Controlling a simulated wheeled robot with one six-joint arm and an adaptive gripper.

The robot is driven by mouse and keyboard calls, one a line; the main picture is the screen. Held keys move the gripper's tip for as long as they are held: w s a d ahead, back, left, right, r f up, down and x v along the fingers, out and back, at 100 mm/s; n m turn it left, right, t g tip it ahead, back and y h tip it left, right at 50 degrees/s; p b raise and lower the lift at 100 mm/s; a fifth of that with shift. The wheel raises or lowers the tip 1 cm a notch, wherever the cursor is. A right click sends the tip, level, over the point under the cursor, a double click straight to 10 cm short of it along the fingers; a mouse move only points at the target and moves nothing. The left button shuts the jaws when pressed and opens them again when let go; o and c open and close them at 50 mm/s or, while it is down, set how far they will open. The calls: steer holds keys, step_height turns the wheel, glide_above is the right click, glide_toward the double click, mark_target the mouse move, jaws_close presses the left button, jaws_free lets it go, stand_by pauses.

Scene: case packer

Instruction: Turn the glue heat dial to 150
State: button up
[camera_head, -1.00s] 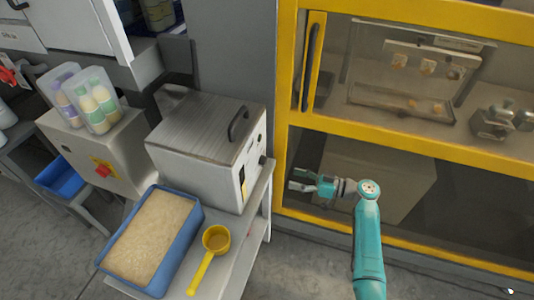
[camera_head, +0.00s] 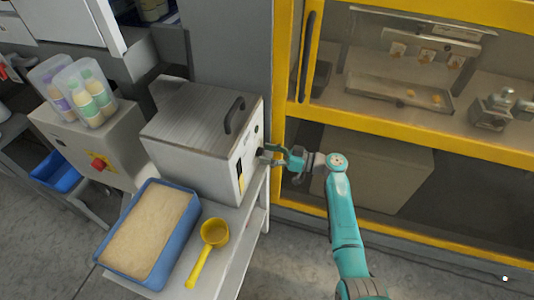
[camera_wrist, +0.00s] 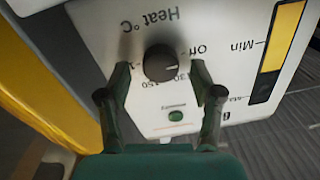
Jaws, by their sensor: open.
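The glue heat dial (camera_wrist: 160,63) is a round black knob on the white panel of the metal glue unit (camera_head: 200,120). In the wrist view the panel appears upside down, with "Heat °C", "Off", "130" and "150" printed around the dial. Its pale pointer mark lies toward the right of the picture, near "Off". My gripper (camera_wrist: 160,85) is open, with one finger on each side of the dial; I cannot tell whether they touch it. In the head view my gripper (camera_head: 272,155) is at the panel's right side and hides part of the dial.
A yellow level strip (camera_wrist: 282,35) marked "Min" and a green button (camera_wrist: 175,116) share the panel. A blue tray of granules (camera_head: 187,228) and a yellow scoop (camera_head: 214,232) rest on the bench in front. The yellow machine frame (camera_head: 276,110) stands close on the right.

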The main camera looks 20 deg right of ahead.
steer(key=shift+w+a, duration=0.1)
steer(key=shift+a, duration=0.15)
steer(key=c, duration=1.1)
steer(key=shift+c, duration=0.2)
